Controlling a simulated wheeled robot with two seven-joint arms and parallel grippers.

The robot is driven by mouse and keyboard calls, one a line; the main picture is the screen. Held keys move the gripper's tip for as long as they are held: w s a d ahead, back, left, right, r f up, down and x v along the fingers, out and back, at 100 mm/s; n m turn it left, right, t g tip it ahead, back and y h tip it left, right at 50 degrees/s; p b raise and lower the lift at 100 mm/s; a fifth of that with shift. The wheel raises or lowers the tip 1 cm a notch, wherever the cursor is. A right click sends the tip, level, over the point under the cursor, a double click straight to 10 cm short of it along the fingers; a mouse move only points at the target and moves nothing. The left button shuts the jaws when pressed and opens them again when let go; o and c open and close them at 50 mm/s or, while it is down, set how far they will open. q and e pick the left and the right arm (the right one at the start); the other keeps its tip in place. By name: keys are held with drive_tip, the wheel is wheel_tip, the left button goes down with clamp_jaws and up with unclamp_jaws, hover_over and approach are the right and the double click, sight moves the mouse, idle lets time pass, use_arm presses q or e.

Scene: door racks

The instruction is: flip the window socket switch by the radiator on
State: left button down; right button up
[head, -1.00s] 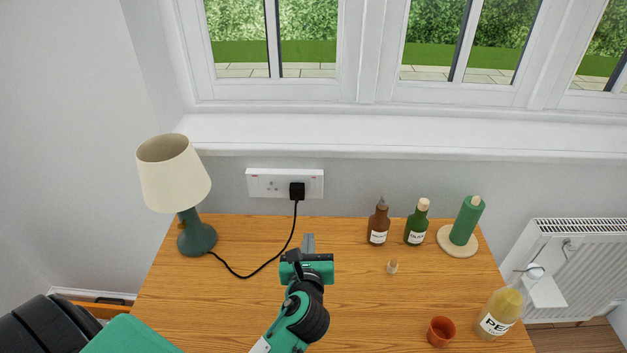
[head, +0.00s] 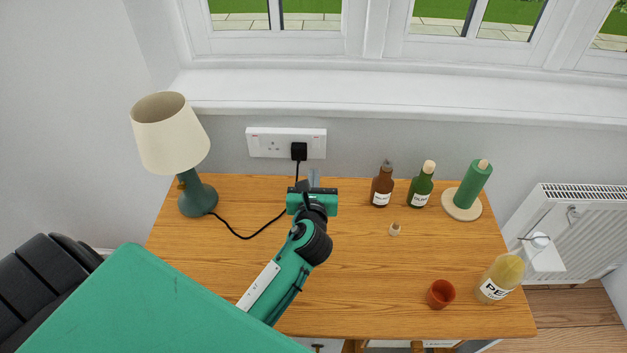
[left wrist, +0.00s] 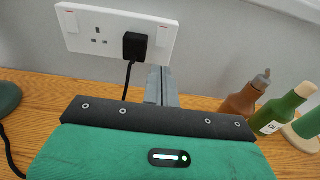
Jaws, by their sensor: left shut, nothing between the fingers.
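The white double wall socket (head: 272,143) is on the wall below the window sill, above the wooden table. A black plug (head: 299,151) sits in its right outlet, and a black cord runs down from it to the lamp. The socket also shows in the left wrist view (left wrist: 88,38), with a small rocker switch at its upper left and another at its upper right. My left gripper (head: 314,178) is shut and empty, just below and to the right of the plug, apart from the socket. Its fingers (left wrist: 160,86) point toward the wall. My right gripper is not in view.
A lamp (head: 172,135) stands at the table's left. A radiator (head: 585,235) is at the right.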

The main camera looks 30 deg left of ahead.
sight(316, 147)
use_arm(q)
drive_tip(key=x, duration=0.9)
drive_tip(key=shift+w+a, duration=0.1)
drive_tip(key=shift+w, duration=0.2)
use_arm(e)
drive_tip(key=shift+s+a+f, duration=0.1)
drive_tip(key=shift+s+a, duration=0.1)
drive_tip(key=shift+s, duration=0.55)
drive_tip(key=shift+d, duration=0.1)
